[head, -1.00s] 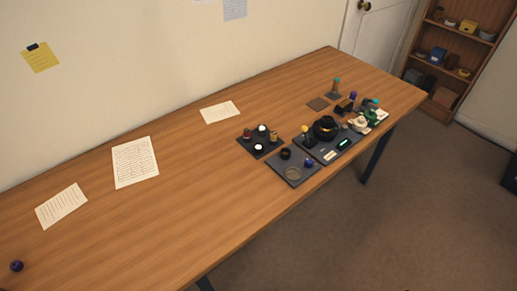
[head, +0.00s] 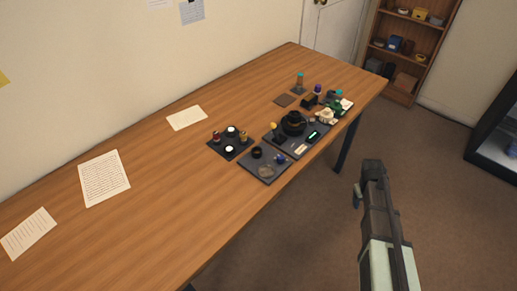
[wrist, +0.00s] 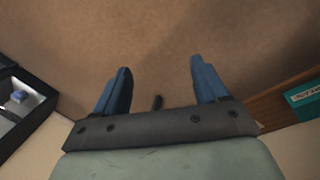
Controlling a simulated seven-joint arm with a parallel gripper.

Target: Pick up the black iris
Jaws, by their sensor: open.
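On the wooden table in the head view, a small dark ring (head: 257,152) stands on the front grey tray (head: 263,176). It may be the black iris, but it is too small to be sure. A larger black round lens body (head: 293,122) sits on the dark tray behind it. My gripper (wrist: 160,65) is open in the wrist view, its two blue-grey fingers apart with nothing between them. In the head view my gripper (head: 366,178) is off the table's right front side, over the floor and well away from the trays.
A left dark tray (head: 225,152) holds several small pots. A blue-purple item (head: 281,160) and a flat round piece (head: 266,170) are on the front tray. Small tools and parts crowd the table's far right. The table's left part is clear except for papers (head: 104,178).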

